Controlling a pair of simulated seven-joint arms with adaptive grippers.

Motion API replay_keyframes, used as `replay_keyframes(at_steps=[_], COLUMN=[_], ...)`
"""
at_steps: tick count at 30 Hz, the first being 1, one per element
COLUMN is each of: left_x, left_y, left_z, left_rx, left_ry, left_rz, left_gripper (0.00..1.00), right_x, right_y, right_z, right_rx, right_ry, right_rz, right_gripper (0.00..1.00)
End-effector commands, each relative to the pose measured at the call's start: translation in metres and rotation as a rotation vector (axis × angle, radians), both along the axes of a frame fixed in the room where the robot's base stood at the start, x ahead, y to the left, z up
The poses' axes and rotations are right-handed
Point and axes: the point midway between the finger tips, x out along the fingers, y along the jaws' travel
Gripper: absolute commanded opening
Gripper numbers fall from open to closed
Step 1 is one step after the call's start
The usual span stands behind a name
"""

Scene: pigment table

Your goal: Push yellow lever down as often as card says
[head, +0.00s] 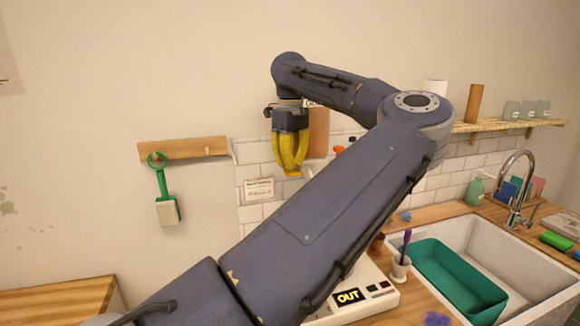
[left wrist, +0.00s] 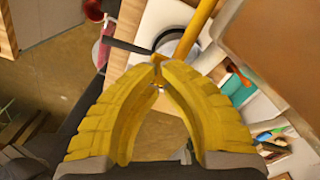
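My left gripper (head: 291,171) has yellow fingers and points down in front of the tiled wall. In the left wrist view its fingertips (left wrist: 158,70) meet, with nothing seen held between them. A yellow bar, seemingly the lever (left wrist: 199,28), shows just beyond the fingertips; whether they touch it I cannot tell. In the head view I cannot make out the lever clearly behind my arm. A small white card (head: 259,189) with print too small to read is on the tiles. Another white card (head: 313,104) is mostly hidden by my arm. My right gripper is out of view.
A white device with an "OUT" display (head: 348,297) stands below my arm, partly covered. A white cup with a purple brush (head: 400,268) is beside it. A sink (head: 540,300) with a green tub (head: 455,283) is at right. A green-handled tool (head: 164,195) hangs at left.

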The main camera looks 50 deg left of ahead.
Motion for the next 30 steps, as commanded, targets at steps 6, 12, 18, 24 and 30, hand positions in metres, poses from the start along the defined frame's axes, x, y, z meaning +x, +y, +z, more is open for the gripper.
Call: replay_keyframes(at_steps=[6, 12, 18, 24, 30], left_x=[0.0, 0.0, 0.0, 0.0, 0.0], left_y=[0.0, 0.0, 0.0, 0.0, 0.0], left_z=[-0.006, -0.011, -0.016, -0.021, -0.026], left_rx=[0.0, 0.0, 0.0, 0.0, 0.0], left_ry=[0.001, 0.001, 0.001, 0.002, 0.002], left_rz=[0.0, 0.0, -0.001, 0.0, 0.0], left_gripper=[0.0, 0.0, 0.0, 0.0, 0.0], right_x=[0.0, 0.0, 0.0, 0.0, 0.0], right_y=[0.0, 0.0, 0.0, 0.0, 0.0], right_z=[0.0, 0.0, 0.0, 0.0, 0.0], right_rx=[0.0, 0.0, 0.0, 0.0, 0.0], right_ry=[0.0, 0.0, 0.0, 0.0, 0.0], right_rz=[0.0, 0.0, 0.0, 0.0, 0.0], right_gripper=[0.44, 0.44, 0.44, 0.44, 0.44])
